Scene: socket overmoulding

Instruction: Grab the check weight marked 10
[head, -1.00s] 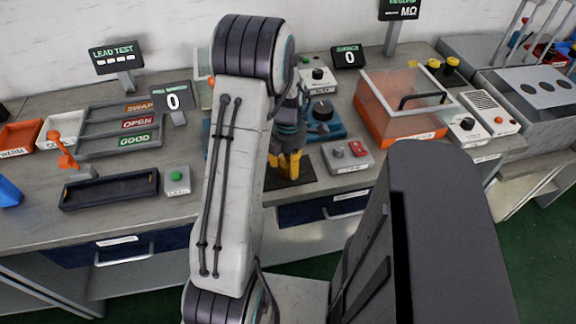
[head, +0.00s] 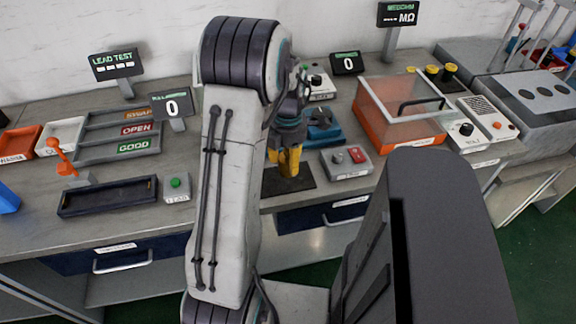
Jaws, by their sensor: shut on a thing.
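My gripper (head: 289,162), with yellow fingers, is above a dark mat (head: 300,184) at the bench's front edge, right of my arm link. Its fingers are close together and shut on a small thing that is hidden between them. I cannot make out a check weight or a mark 10 anywhere in view. My own arm covers part of the bench left of the gripper.
A grey box with a red button (head: 346,160) stands right of the mat, and a blue device (head: 322,128) behind it. An orange box with a clear lid (head: 385,122) is further right. A black tray (head: 108,197) and green-button box (head: 176,188) lie left.

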